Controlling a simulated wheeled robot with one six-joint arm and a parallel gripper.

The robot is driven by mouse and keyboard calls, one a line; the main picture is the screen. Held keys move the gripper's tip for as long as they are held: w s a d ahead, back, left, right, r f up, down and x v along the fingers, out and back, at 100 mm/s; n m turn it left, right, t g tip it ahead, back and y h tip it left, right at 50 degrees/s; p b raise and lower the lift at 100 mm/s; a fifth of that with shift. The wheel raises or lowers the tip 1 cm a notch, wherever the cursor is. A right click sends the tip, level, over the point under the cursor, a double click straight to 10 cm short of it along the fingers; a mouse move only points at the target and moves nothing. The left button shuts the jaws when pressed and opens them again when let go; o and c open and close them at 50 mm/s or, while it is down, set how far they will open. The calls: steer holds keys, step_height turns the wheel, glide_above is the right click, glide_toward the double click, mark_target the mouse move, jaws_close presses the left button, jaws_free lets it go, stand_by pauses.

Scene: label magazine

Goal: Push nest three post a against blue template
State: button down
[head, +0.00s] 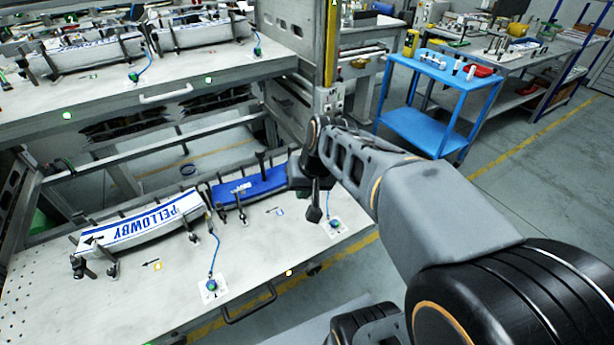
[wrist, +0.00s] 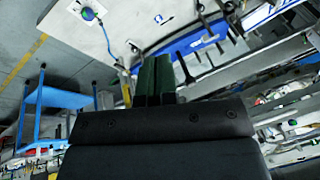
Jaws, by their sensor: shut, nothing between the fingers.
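The blue template (head: 245,188) lies on the lower shelf, at the right end of its row. It also shows in the wrist view (wrist: 190,42). Dark posts stand along its edges, among them a front post (head: 241,214) and a back post (head: 262,163). I cannot read which one is post a or which nest is three. My gripper (head: 314,212) is shut and empty, near the right end of the blue template. In the wrist view its fingers (wrist: 155,64) overlap the template's near end. I cannot tell whether they touch a post. My arm hides part of that end.
A white PELLOWBY template (head: 140,225) lies left of the blue one among more dark posts. Green buttons (head: 211,284) with blue cables sit on the shelf. An upper shelf (head: 150,93) hangs above. A blue cart (head: 435,85) stands at the back right.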

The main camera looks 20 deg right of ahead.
steer(key=w+d+f+m+t+y+b, duration=0.35)
steer(key=w+d+f+m+b, duration=0.35)
steer(key=w+d+f, duration=0.85)
steer(key=shift+y, duration=0.45)
steer(key=w+a+f, duration=0.1)
steer(key=w, duration=0.1)
steer(key=w+a+f, duration=0.1)
steer(key=w, duration=0.1)
steer(key=w+a+f, duration=0.1)
steer(key=w, duration=0.1)
steer(key=shift+w+f+p, duration=0.35)
steer(key=shift+w+f, duration=0.05)
steer(key=shift+x, duration=0.8)
steer(key=shift+w+a+f+b, duration=0.15)
steer(key=shift+w+b, duration=0.45)
steer(key=shift+b, duration=0.1)
